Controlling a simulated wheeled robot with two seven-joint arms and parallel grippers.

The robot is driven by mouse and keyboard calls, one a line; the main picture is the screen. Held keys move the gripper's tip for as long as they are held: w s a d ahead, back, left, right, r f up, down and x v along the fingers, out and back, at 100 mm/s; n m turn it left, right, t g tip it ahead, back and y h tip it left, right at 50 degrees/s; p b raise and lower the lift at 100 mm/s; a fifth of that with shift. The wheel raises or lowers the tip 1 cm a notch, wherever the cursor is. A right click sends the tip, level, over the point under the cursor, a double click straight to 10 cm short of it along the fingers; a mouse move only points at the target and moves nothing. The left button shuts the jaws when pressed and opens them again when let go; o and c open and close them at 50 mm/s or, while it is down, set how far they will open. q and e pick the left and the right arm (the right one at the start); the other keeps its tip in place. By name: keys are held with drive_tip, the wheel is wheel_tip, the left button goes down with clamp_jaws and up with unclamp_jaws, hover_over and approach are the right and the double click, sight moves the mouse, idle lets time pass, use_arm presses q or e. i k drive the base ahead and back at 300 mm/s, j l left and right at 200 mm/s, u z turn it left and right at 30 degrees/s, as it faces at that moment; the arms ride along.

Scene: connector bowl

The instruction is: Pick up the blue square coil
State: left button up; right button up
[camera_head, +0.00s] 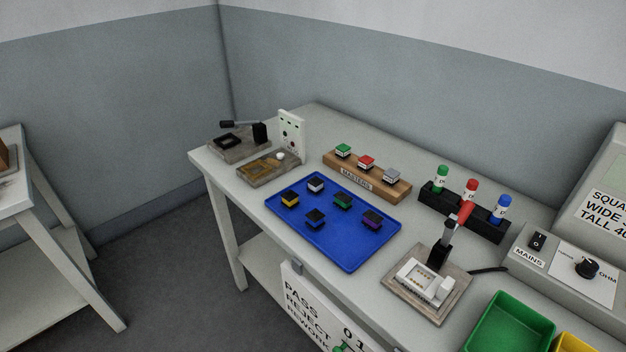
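Several small square coils with black tops sit on a blue tray (352,258) on the bench. Their side colours differ. The one at the tray's middle front (315,218) has dark sides that blend with the tray; it may be the blue square coil, but I cannot tell for certain. The others look yellow (290,199), pale lavender (316,186), green (342,201) and purple (371,219). They stand apart from each other. Neither of my grippers is in view.
Behind the tray stands a wooden masters block (395,188) with green, red and grey-topped pieces. A black marker rack (462,213), a lever fixture (428,297) and a green bin (508,325) stand to the right. Two fixtures (268,168) are at the far left.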

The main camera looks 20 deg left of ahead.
sight(315, 218)
drive_tip(key=i+j+z, duration=0.2)
drive_tip(key=j, duration=0.45)
drive_tip(key=i+j+z, duration=0.2)
drive_tip(key=j, duration=0.45)
drive_tip(key=j+z, duration=0.2)
drive_tip(key=j, duration=0.5)
drive_tip(key=i+j+z, duration=0.2)
drive_tip(key=j, duration=0.5)
drive_tip(key=k, duration=0.1)
